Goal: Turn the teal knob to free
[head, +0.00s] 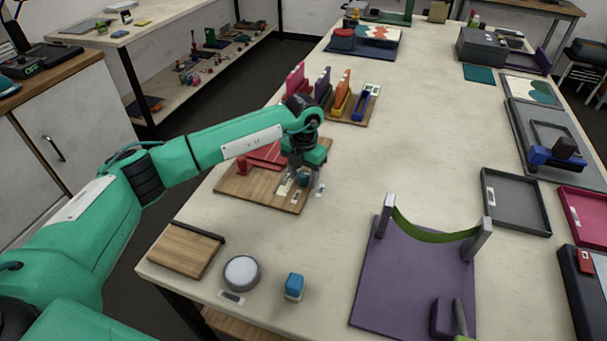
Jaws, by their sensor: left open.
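The teal knob (303,180) is a small blue-teal piece low on the right part of a wooden board (262,196), left of the table's middle. Small pale labels (297,198) lie around it. My left gripper (304,184) points down over this end of the board. It is open, with its fingers on either side of the knob. I cannot tell whether they touch it. The gripper body hides the knob's upper side, and its setting cannot be read. My right gripper is not in view.
A red sloped piece (264,153) sits on the same board. Upright coloured holders (341,93) stand just behind. A round grey button (241,272) and a blue block (294,286) are in front. A purple base with a green strap (400,290) stands front right.

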